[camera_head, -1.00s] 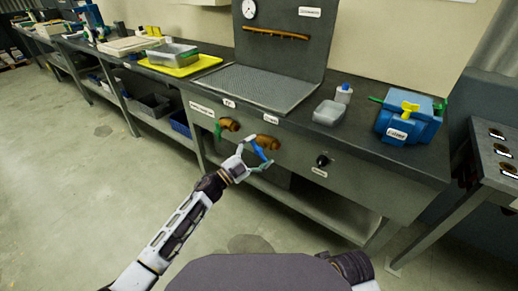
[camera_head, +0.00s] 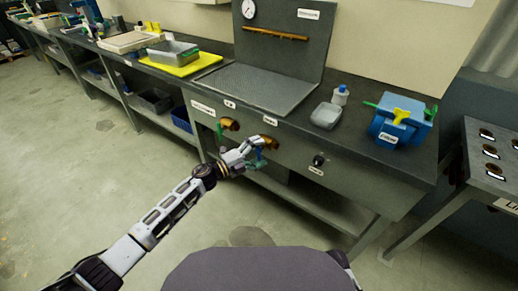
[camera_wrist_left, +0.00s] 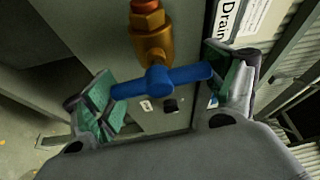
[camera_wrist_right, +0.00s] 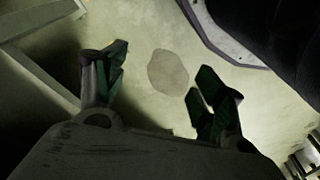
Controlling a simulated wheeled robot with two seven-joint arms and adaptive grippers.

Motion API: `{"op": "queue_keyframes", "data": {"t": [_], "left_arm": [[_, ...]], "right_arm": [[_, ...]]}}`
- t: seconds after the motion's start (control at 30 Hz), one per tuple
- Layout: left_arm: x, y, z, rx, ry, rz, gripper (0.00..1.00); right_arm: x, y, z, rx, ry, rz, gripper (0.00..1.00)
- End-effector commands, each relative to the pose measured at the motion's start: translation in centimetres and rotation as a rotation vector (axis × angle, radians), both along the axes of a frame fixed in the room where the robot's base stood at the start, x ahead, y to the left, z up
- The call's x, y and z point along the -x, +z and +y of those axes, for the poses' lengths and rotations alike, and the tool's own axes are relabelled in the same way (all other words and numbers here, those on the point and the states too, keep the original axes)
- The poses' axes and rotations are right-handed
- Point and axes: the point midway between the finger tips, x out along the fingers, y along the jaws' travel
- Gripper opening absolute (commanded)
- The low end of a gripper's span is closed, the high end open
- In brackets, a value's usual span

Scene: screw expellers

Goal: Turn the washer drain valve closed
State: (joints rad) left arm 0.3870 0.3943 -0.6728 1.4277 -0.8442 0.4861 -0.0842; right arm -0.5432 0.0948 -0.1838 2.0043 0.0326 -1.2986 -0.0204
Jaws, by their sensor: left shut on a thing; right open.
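The washer drain valve has an orange-brown body (camera_wrist_left: 152,45) and a blue bar handle (camera_wrist_left: 160,80). In the left wrist view the handle lies nearly level across the picture, between the green-padded fingers of my left gripper (camera_wrist_left: 162,92), which is shut on its two ends. In the head view the valve (camera_head: 269,143) is on the front of the grey washer bench, and my left gripper (camera_head: 250,155) covers most of the handle. A "Drain" label (camera_wrist_left: 232,15) shows beside the valve. My right gripper (camera_wrist_right: 158,85) is open and empty above the floor.
A second valve (camera_head: 230,124) with a green handle is left of the drain valve. A black knob (camera_head: 319,159) is to its right. A bottle (camera_head: 340,95), a grey container (camera_head: 325,116) and a blue device (camera_head: 398,122) stand on the bench. The floor in front is clear.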

Motion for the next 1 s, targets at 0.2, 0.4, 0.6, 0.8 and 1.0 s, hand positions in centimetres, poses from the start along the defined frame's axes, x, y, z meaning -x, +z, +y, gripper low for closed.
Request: {"op": "queue_keyframes", "data": {"t": [0.2, 0.4, 0.6, 0.8, 1.0], "left_arm": [[0.0, -0.1, 0.1, -0.061, 0.001, -0.041, 0.61], [0.1, -0.2, 0.0, -0.094, 0.001, -0.064, 0.61], [0.1, -0.3, 0.0, -0.106, 0.000, -0.073, 0.61], [0.1, -0.3, 0.0, -0.108, 0.000, -0.075, 0.61], [0.1, -0.3, 0.0, -0.108, -0.001, -0.075, 0.93]], "right_arm": [[0.1, -1.5, -0.3, 0.008, -0.003, 0.005, 0.70], [0.1, -2.8, -0.5, 0.011, -0.005, -0.001, 0.70], [0.0, -3.3, -0.6, 0.013, -0.006, -0.005, 0.70], [0.0, -3.4, -0.6, 0.013, -0.006, -0.005, 0.70], [0.1, -3.4, -0.6, 0.013, -0.005, -0.005, 0.70]]}}
